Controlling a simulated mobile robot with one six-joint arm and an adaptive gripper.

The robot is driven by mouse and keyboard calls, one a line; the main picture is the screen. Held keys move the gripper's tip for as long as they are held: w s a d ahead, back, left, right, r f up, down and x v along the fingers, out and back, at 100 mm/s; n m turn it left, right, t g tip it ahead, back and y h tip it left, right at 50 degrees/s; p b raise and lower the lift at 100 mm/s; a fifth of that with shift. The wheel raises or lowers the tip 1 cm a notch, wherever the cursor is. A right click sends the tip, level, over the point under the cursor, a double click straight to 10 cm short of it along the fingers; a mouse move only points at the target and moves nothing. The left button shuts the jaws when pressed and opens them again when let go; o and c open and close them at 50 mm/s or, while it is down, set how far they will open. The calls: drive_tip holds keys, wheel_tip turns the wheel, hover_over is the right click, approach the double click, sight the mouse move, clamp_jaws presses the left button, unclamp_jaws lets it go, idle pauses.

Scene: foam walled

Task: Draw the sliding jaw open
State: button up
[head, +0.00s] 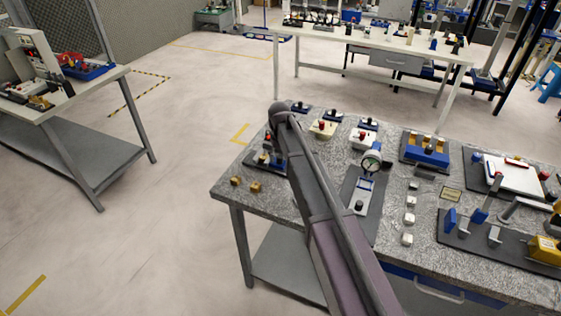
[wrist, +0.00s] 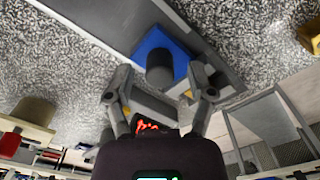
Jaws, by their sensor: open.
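A blue block (wrist: 152,42) with a dark round knob (wrist: 160,68) on it sits on a long grey base (wrist: 118,20) in the wrist view; it looks like the sliding jaw. My gripper (wrist: 162,84) has its two fingers spread wide, one to each side of the knob's near end. I see no finger closed on the knob, and contact cannot be told.
Two small brass blocks (head: 255,187) lie near the table's left edge. The floor left of the table is clear.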

drive_tip(key=shift+f, duration=0.3)
clamp_jaws()
drive_tip(key=shift+s+d, duration=0.35)
drive_tip(key=shift+d, duration=0.55)
drive_tip(key=shift+s+d, duration=0.35)
drive_tip(key=shift+d, duration=0.5)
unclamp_jaws()
drive_tip(key=shift+r, duration=0.1)
